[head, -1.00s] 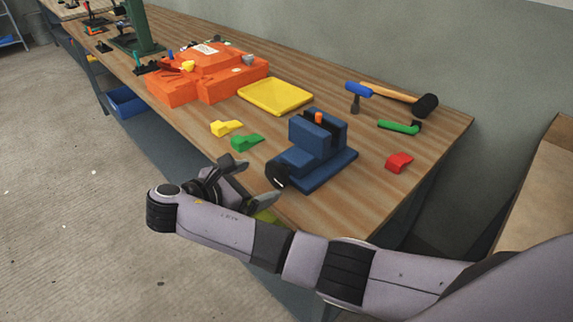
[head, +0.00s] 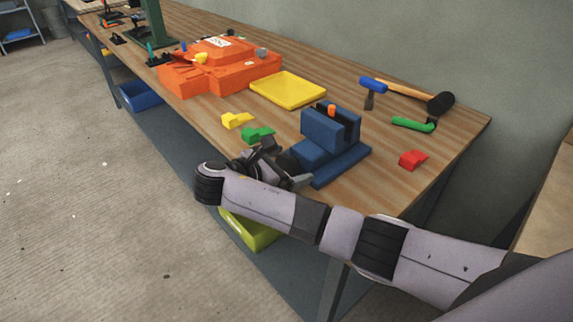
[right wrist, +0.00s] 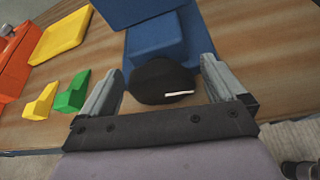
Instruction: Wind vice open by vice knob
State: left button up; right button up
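The blue vice (head: 325,160) stands near the front edge of the workbench, with a small orange piece (head: 331,109) at its jaws. Its round black vice knob (right wrist: 162,82) with a white mark faces the front edge. My right gripper (head: 282,164) is at the knob. In the right wrist view my right gripper (right wrist: 163,72) is open, with one finger on each side of the knob and a small gap seeming to show at both sides. In the head view the gripper largely hides the knob. My left gripper is not in view.
Green (head: 258,134) and yellow (head: 236,120) wedges lie left of the vice, a red block (head: 413,159) right. A yellow plate (head: 288,90), orange mould (head: 215,70), hammer (head: 410,95) and green-handled tool (head: 413,124) lie farther back. A yellow-green bin (head: 250,232) sits below.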

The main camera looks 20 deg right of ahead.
jog(key=c, duration=0.9)
jog(key=shift+r+p, duration=0.2)
jog(key=shift+p, duration=0.3)
jog(key=shift+r+n+g+p, duration=0.1)
jog(key=shift+n+g+p, duration=0.35)
jog(key=shift+p, duration=0.6)
jog(key=shift+w+n+g+p, duration=0.1)
jog(key=shift+n+g+p, duration=0.15)
jog(key=shift+n+p, duration=0.25)
jog(key=shift+a+f+n+h, duration=0.1)
jog(key=shift+f+n+h, duration=0.1)
jog(key=shift+n+h, duration=0.15)
jog(key=shift+w+f+n+g, duration=0.15)
jog(key=shift+n+g, duration=0.45)
jog(key=o, duration=1)
jog(key=shift+c, duration=0.2)
